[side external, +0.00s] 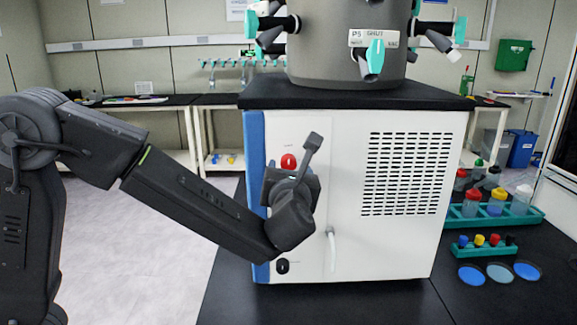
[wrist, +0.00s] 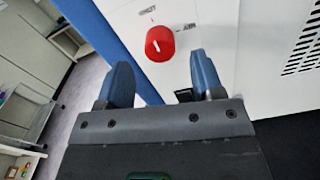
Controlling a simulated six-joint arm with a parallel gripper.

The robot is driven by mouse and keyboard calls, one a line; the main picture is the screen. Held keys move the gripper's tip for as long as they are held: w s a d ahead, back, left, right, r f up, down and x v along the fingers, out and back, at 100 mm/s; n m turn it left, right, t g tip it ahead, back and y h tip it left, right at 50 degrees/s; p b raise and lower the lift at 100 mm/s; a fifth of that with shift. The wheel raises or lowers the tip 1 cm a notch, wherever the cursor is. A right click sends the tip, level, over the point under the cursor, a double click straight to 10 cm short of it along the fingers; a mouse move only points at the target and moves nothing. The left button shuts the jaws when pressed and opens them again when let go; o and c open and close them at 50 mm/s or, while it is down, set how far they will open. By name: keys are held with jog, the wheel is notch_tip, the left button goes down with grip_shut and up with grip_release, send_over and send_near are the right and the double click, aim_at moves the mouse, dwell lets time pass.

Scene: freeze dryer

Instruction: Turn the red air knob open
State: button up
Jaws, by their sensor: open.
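The red air knob (side external: 288,161) sits on the white front panel of the freeze dryer (side external: 345,235), near its blue left edge. In the wrist view the knob (wrist: 160,44) is a red disc with a short white mark on its face, and small lettering is printed beside it. My gripper (side external: 290,180) is in front of the panel, just below the knob in the side view. In the wrist view its two blue fingers (wrist: 162,78) stand apart with nothing between them. The knob appears beyond the fingertips, between their lines, and looks clear of both.
A black knob (side external: 283,266) and a pale drain tube (side external: 332,248) are low on the panel. A vent grille (side external: 405,172) is to the right. A teal rack with bottles (side external: 490,217) and blue dishes (side external: 471,275) stand on the black bench at right.

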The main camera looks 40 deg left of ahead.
aim_at(289, 166)
jog(key=shift+x, duration=2.05)
jog(key=shift+c, duration=0.2)
jog(key=c, duration=0.9)
